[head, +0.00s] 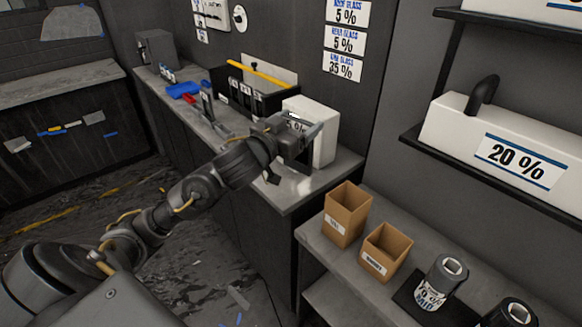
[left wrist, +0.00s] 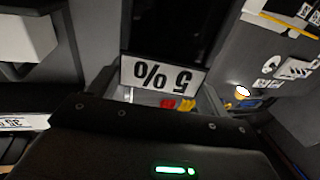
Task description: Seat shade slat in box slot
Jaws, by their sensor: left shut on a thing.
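My left gripper (head: 302,137) reaches over the counter's near end and is shut on a dark slat, mostly hidden by the gripper in the head view. In the left wrist view the dark slat (left wrist: 170,28) extends away from the gripper, with a white "5 %" label (left wrist: 160,76) upside down across its near end. A black slotted box (head: 262,101) with small white labels stands on the counter, to the left of and beyond the gripper. The slat is apart from this box. My right gripper is out of view.
A white box (head: 323,118) stands close behind the gripper. A yellow bar (head: 258,74) lies over the black box; a blue tray (head: 183,90) is further left. Two cardboard boxes (head: 346,212) (head: 385,250) and dark rolls (head: 440,281) occupy the near shelf.

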